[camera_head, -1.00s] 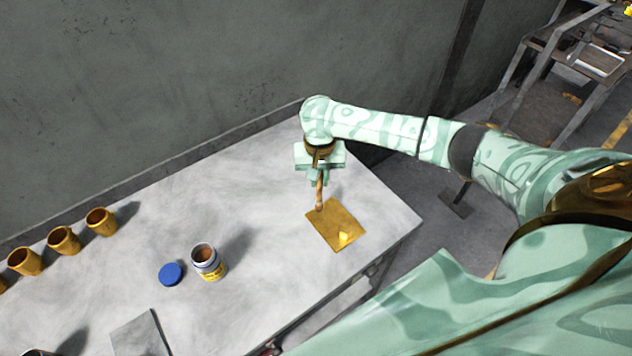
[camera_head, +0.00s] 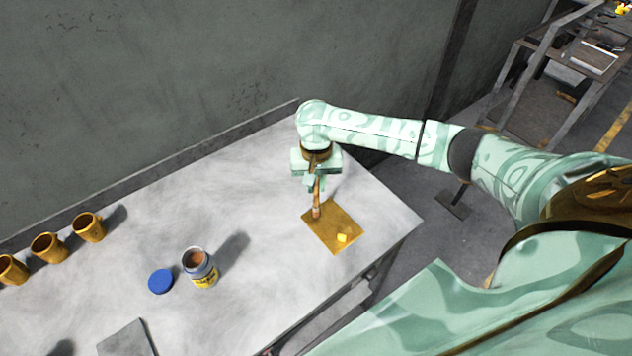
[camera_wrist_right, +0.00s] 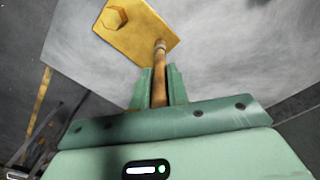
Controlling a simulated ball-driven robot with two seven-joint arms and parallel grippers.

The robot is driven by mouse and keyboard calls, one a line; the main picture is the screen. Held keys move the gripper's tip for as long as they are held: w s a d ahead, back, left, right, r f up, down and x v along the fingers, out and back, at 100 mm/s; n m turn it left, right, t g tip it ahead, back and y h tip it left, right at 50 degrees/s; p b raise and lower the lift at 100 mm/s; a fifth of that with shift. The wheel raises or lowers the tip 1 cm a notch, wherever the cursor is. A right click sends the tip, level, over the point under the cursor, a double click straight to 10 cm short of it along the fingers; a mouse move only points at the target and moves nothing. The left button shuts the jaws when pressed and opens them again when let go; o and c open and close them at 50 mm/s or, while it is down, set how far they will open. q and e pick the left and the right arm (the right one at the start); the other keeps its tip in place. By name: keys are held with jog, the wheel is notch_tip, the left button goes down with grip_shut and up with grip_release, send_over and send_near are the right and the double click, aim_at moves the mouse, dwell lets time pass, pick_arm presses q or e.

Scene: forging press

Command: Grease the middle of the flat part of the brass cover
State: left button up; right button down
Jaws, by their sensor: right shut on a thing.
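The brass cover (camera_head: 325,233) lies flat on the grey table, a square yellow plate with a small raised knob near its right front corner. It also shows in the right wrist view (camera_wrist_right: 143,38), where the knob looks hexagonal. My right gripper (camera_head: 315,183) is shut on a brush with a wooden handle (camera_head: 317,200). The brush points down, its tip over the back-left part of the plate; I cannot tell whether it touches. An open jar (camera_head: 202,270) with brown contents, likely the grease, stands left of the cover. My left gripper is not in view.
A blue lid (camera_head: 160,281) lies beside the jar. Several brass cups (camera_head: 88,228) stand in a row at the left. A grey plate (camera_head: 124,340) lies at the front. A wall closes off the back; the table between jar and cover is clear.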

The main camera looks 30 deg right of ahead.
jog(key=shift+f, duration=0.45)
dwell(0.3)
